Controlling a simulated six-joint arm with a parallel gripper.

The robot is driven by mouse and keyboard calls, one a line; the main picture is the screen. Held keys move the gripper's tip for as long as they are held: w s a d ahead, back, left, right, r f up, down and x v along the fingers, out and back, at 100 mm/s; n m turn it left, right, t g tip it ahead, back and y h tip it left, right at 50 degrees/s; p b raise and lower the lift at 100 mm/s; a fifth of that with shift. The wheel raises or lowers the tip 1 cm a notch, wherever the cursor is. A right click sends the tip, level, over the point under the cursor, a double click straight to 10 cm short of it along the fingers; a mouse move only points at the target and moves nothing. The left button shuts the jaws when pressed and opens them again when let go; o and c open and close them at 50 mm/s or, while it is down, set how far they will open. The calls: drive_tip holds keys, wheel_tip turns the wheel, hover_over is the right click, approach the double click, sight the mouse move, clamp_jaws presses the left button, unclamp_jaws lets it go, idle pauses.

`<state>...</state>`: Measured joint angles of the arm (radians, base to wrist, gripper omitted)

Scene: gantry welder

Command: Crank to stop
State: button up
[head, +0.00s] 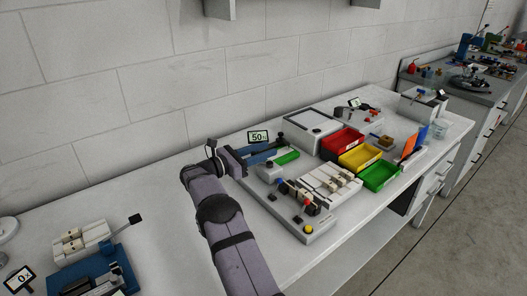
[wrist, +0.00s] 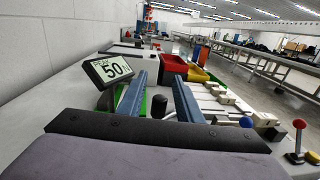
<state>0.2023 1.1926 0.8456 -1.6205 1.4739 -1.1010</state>
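My gripper (head: 284,150) reaches from the left over the bench, behind the white and grey devices. In the wrist view its two blue fingers (wrist: 160,78) are apart. A black upright knob (wrist: 160,105) shows between them, with a gap on each side; I cannot tell how deep it sits between the fingers. A green part (head: 287,157) lies by the fingers. What bears the knob is mostly hidden.
Red (head: 342,141), yellow (head: 360,156) and green (head: 379,175) bins stand to the right. A control box (head: 309,228) with coloured knobs is in front. At lower left stands a blue device (head: 101,276) with a black-tipped lever (head: 136,218). The wall runs close behind.

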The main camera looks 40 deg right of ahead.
drive_tip(key=shift+a, duration=0.1)
drive_tip(key=shift+w+a+b, duration=0.2)
drive_tip(key=shift+a+b, duration=0.2)
drive_tip(key=shift+a, duration=1.4)
drive_tip(key=shift+w+a+b, duration=0.15)
drive_tip(key=shift+a+b, duration=0.2)
drive_tip(key=shift+a, duration=1.4)
drive_tip(key=shift+r, duration=0.1)
drive_tip(key=c, duration=0.7)
drive_tip(key=shift+w+a+r+p, duration=0.15)
drive_tip(key=shift+a+r+p, duration=0.1)
drive_tip(key=shift+r+p, duration=0.1)
clamp_jaws()
drive_tip(key=w+a+r+n+t+p, duration=0.25)
drive_tip(key=a+r+p, duration=0.8)
drive_tip(key=r, duration=0.55)
drive_tip(key=s+a+f+t+y, duration=0.1)
drive_tip(key=s+f+y, duration=0.1)
drive_tip(key=f, duration=0.5)
drive_tip(key=s+a+f+n+t+y, duration=0.1)
drive_tip(key=s+a+f+y, duration=0.1)
drive_tip(key=s+f, duration=0.3)
drive_tip(key=shift+f+p, duration=0.45)
drive_tip(key=shift+f, duration=0.4)
